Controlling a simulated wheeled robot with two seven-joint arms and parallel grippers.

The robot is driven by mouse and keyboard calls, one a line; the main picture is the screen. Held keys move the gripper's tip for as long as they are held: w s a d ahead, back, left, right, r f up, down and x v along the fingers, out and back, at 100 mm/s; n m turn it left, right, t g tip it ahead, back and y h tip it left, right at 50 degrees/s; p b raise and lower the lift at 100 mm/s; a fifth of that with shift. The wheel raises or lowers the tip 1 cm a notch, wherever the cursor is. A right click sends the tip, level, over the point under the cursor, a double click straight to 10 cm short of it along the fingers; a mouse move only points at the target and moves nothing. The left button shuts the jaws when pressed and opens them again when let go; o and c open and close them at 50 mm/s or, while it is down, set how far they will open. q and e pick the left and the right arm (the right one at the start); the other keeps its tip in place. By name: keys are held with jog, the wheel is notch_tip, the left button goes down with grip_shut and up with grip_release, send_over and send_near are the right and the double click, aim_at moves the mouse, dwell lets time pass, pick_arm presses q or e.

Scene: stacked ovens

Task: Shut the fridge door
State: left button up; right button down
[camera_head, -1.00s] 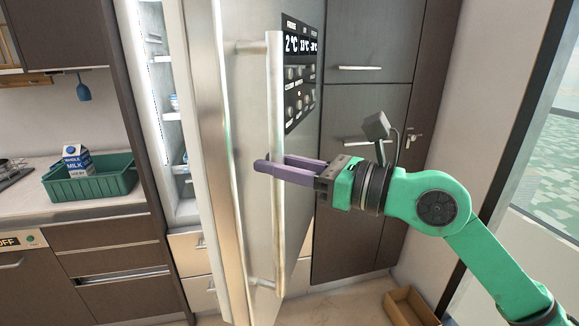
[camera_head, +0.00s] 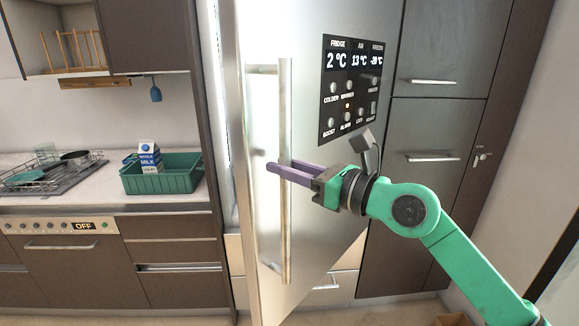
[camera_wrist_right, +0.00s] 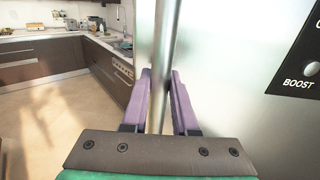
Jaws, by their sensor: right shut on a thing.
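The fridge door (camera_head: 318,135) is a silver panel with a long vertical bar handle (camera_head: 285,225) near its left edge. It stands partly open; a narrow bright strip of the fridge interior (camera_head: 228,120) shows left of its edge. My right gripper (camera_head: 279,171) has its purple fingers around the handle at about mid-height. In the right wrist view the handle (camera_wrist_right: 163,45) runs between the two fingers, and my right gripper (camera_wrist_right: 159,95) is shut on it. My left gripper is not in view.
An oven front (camera_head: 75,260) is below. Tall dark cabinets (camera_head: 430,130) stand to the right. In the right wrist view, open floor (camera_wrist_right: 50,125) lies left of the door.

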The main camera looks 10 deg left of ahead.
jog(key=c, duration=0.7)
grip_release()
jog(key=shift+d, duration=0.15)
jog(key=b+v, duration=0.6)
jog(key=v, duration=0.8)
jog(key=shift+s+d, duration=0.1)
jog(key=shift+s, duration=0.15)
jog(key=shift+w, duration=0.1)
